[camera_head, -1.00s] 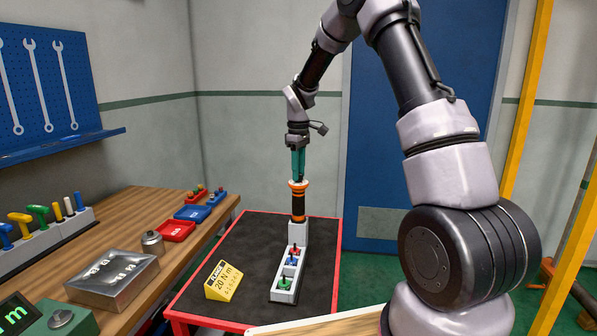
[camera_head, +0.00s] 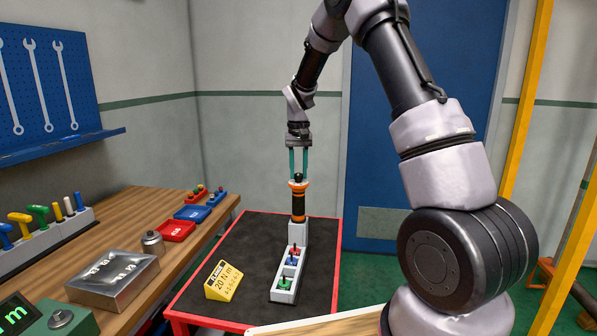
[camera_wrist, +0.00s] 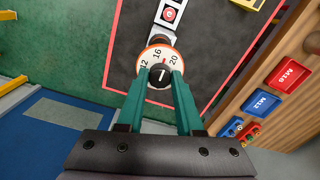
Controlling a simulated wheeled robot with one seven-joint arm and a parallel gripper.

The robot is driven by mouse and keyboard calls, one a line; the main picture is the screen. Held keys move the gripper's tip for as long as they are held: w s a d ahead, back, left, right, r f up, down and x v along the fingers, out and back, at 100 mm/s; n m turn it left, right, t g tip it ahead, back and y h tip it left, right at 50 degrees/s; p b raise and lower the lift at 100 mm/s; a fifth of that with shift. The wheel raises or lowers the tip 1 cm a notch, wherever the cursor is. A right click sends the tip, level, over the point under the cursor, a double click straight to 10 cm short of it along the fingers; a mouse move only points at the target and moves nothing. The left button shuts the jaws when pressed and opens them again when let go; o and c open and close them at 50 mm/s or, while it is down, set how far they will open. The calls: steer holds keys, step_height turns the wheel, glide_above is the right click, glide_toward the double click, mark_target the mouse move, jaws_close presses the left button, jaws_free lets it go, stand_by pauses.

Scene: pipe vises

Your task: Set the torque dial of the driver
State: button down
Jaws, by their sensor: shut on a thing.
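The driver (camera_head: 298,208) stands upright in a grey holder (camera_head: 299,235) on the dark mat, with an orange-and-black body and a black knob (camera_head: 298,177) on top. In the wrist view the knob (camera_wrist: 160,76) carries a white line, above a pale dial ring (camera_wrist: 157,54) showing 12, 16 and 20. A small red mark shows between 16 and 20. My gripper (camera_head: 298,179) points straight down, its two teal fingers shut on the knob from both sides. It also shows in the wrist view (camera_wrist: 159,77). The fingers hide part of the ring.
A yellow card (camera_head: 223,281) reading "FLANGE 20 N m" stands left of a grey rack (camera_head: 284,293) with coloured pieces. A wooden bench at left holds a metal box (camera_head: 113,280), a red tray (camera_head: 176,231) and a blue tray (camera_head: 192,213).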

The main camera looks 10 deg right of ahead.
mark_target(298, 174)
steer(key=m, duration=0.5)
steer(key=shift+m, duration=0.4)
stand_by(0.4)
steer(key=c, duration=0.5)
jaws_free()
steer(key=shift+c, duration=0.2)
step_height(298, 174, up, 11)
steer(key=shift+f, duration=0.1)
